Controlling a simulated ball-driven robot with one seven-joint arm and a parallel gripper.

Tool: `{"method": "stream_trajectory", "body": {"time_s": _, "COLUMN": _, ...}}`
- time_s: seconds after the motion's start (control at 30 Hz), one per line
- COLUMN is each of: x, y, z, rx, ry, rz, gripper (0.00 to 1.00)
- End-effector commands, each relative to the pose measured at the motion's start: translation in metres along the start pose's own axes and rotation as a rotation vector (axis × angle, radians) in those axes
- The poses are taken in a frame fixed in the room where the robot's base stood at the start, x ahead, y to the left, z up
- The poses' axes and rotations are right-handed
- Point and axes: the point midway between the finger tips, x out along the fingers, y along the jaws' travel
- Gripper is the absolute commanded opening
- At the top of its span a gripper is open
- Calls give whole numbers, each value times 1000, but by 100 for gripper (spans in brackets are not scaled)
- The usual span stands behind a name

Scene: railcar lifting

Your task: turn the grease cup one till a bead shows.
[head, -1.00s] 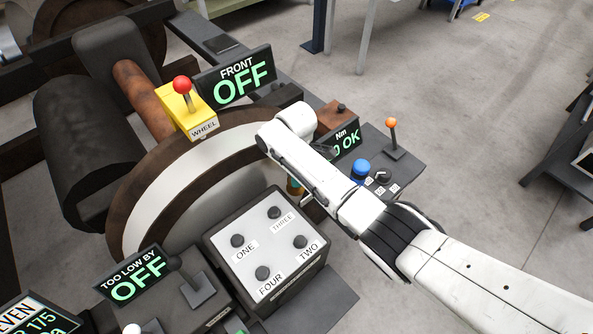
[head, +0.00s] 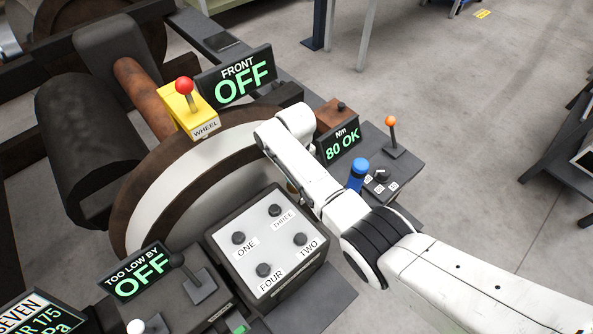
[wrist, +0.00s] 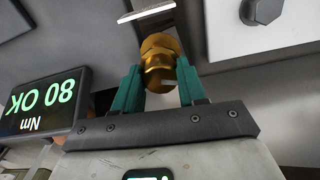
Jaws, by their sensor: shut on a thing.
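The brass grease cup (wrist: 160,52) shows in the wrist view, a rounded, stepped gold-coloured fitting. My gripper (wrist: 160,76) has its two teal fingers on either side of it and is shut on it. I cannot make out a bead on the cup.
A display reading "80 OK" Nm (head: 341,147) stands close to my arm. A box with several knobs (head: 247,263) sits at front centre. The wheel (head: 160,190) fills the left.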

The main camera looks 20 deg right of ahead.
Motion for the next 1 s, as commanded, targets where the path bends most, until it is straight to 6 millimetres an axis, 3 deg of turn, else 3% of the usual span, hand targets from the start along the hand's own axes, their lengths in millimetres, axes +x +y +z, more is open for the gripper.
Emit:
{"method": "stream_trajectory", "body": {"time_s": 0.4, "x": -2, "y": -1, "z": -1, "rx": 228, "ry": 2, "rz": 2, "gripper": 11}}
{"method": "stream_trajectory", "body": {"time_s": 1.0, "x": -2, "y": 0, "z": -2, "rx": 274, "ry": 3, "rz": 1, "gripper": 11}}
